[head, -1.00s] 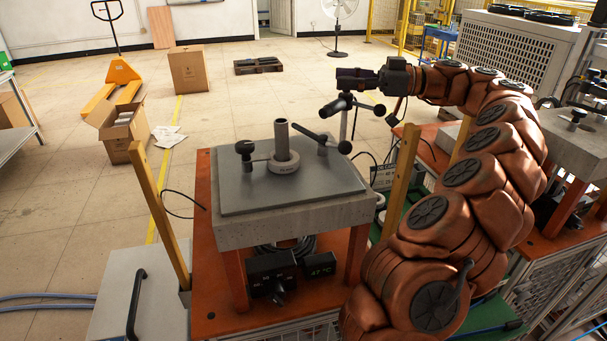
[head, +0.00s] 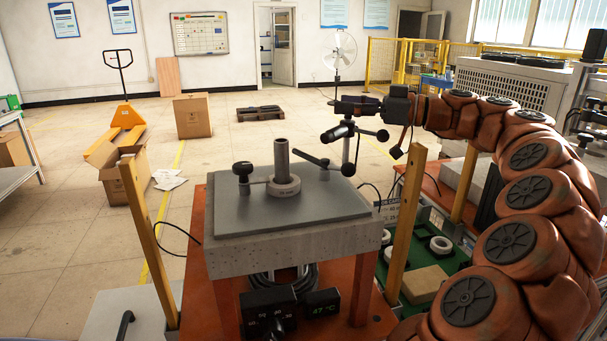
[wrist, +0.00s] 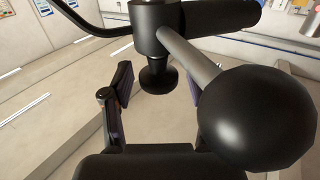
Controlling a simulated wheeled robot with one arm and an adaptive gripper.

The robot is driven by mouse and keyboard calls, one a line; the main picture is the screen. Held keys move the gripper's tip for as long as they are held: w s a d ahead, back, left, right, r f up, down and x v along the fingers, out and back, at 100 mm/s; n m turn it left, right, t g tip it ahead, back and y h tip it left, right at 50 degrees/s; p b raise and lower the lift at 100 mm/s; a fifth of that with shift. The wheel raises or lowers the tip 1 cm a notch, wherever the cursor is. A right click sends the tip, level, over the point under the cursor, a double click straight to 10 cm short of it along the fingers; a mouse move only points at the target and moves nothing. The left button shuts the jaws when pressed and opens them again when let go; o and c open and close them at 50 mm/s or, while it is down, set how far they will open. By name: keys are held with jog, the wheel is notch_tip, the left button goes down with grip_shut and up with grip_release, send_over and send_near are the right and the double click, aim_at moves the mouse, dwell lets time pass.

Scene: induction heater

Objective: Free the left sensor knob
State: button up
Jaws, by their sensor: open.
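In the head view, my gripper (head: 350,104) reaches in from the right, just above a black cylindrical clamp head (head: 338,131) on a thin stand behind the heater plate (head: 225,212). A black ball-ended lever (head: 382,135) sticks out right of it. In the wrist view, my open fingers (wrist: 159,88) stand either side of a small black knob (wrist: 158,78) under a dark cylinder; contact is not visible. A large black ball (wrist: 258,118) on a grey rod fills the right and covers most of the right finger. Another black knob (head: 242,169) stands on the plate's left.
A grey post (head: 281,157) rises through a ring (head: 284,187) on the plate. Wooden uprights (head: 147,243) and (head: 407,222) flank the heater. A green tray (head: 436,263) holds rings at right. The display reads 47 °C.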

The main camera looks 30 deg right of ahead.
jog(key=shift+r+m+t+h+p, duration=0.25)
jog(key=shift+m+t+h+p, duration=0.5)
jog(key=shift+p, duration=1.95)
jog(key=m+h+p, duration=0.1)
jog(key=p, duration=0.4)
jog(key=shift+f+t+h, duration=0.1)
jog(key=shift+t+h, duration=0.15)
jog(key=shift+t, duration=0.1)
